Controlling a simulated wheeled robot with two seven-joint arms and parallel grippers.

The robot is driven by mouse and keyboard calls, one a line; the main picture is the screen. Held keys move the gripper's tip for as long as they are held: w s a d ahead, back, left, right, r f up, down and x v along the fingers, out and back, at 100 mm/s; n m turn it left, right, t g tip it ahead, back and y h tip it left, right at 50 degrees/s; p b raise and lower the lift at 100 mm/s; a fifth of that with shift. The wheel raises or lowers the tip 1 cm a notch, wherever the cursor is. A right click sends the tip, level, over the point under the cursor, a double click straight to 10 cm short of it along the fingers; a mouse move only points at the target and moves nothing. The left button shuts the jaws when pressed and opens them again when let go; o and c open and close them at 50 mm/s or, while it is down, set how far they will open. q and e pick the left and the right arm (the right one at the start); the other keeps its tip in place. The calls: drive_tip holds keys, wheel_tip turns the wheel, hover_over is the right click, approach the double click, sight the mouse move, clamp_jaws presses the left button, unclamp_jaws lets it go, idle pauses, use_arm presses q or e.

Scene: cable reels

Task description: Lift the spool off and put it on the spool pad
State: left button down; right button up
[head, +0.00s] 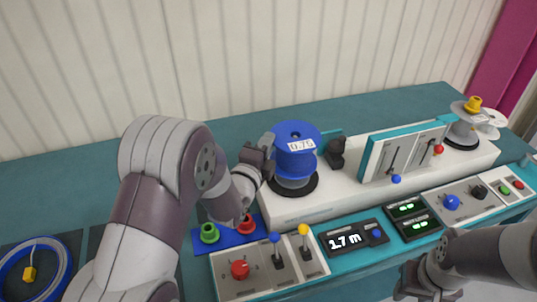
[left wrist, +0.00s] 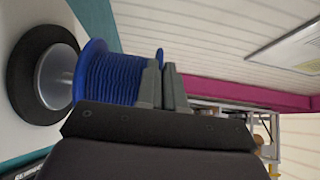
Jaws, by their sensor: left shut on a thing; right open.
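The blue spool (head: 296,161), labelled 0.75, is upright above a black round base (head: 310,188) with a grey hub on the white machine. My left gripper (head: 268,150) is shut on the spool's left side. In the left wrist view, its fingers (left wrist: 165,85) lie against the spool (left wrist: 105,78). A gap with the grey hub (left wrist: 57,76) shows between the spool and the black base (left wrist: 30,72). I cannot tell whether the spindle is still inside the spool. My right gripper (head: 425,282) is open and empty at the lower right. I cannot identify the spool pad for certain.
A dark mat (head: 12,250) at the left bears a blue cable coil (head: 62,272). A blue plate (head: 228,236) holds green and red pieces. Control panels with levers and a 1.7 m display (head: 350,240) line the front. A teal-framed unit (head: 405,152) stands right of the spool.

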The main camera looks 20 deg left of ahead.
use_arm(q)
wheel_tip(320, 180, up, 14)
drive_tip(key=shift+f, duration=0.2)
idle(0.4)
idle(1.5)
drive_tip(key=shift+b, duration=0.3)
drive_tip(key=shift+b, duration=0.35)
